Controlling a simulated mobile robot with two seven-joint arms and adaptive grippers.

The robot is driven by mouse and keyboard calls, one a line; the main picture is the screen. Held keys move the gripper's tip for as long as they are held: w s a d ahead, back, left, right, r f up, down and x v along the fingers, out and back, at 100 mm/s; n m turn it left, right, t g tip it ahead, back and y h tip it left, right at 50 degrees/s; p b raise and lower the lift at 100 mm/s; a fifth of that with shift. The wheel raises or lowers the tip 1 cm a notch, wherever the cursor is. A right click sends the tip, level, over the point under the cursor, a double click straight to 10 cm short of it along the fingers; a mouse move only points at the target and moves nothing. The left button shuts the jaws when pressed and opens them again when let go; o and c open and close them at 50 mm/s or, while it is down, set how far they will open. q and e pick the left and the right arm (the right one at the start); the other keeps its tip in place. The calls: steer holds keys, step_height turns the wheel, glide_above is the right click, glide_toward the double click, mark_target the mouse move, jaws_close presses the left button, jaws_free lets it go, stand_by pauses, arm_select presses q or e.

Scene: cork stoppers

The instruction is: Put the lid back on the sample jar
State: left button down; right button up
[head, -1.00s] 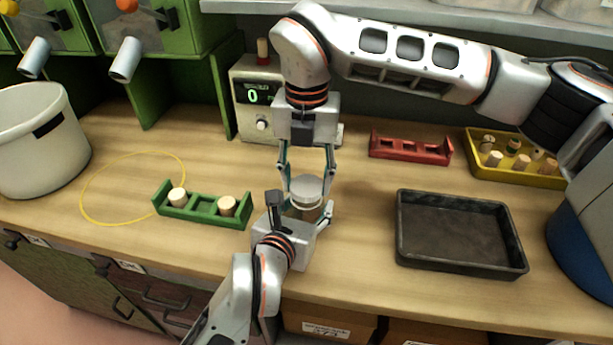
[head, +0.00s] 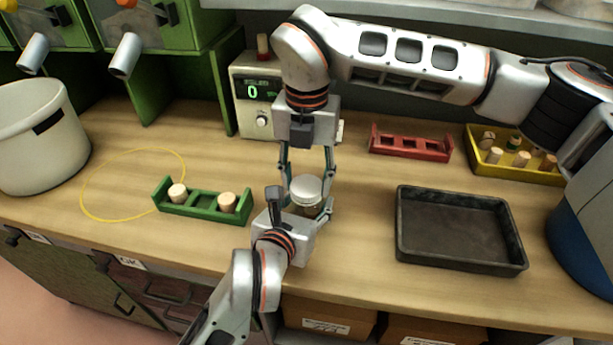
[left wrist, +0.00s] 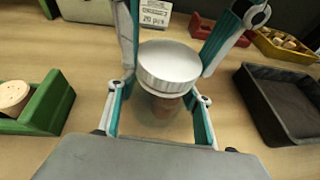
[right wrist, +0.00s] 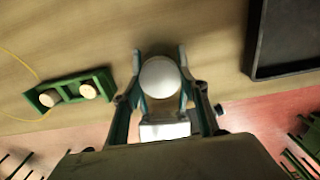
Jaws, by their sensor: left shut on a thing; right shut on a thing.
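The sample jar (head: 304,208) stands upright on the bench near its front edge, mostly hidden behind the lid and fingers. The white round lid (head: 306,188) sits level at the jar's mouth; it also shows in the left wrist view (left wrist: 169,66) and the right wrist view (right wrist: 159,77). I cannot tell whether it is fully seated. My left gripper (head: 307,212) comes from the front and is shut on the jar, below the lid. My right gripper (head: 309,190) reaches down from above and is shut on the lid, a finger on each side.
A green rack (head: 204,208) with two corks stands left, beside a yellow ring (head: 84,205). A dark tray (head: 460,262) lies right. A red rack (head: 411,150), a yellow bin (head: 482,167) of corks and a scale (head: 246,121) stand behind. Bench around the jar is clear.

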steer(key=m, duration=0.6)
steer(key=shift+m, duration=0.3)
steer(key=m, duration=1)
steer(key=shift+m, duration=0.3)
steer(key=m, duration=0.3)
steer(key=shift+m, duration=0.4)
steer(key=m, duration=0.5)
steer(key=shift+f, duration=0.1)
steer(key=shift+m, duration=1.3)
steer(key=o, duration=0.7)
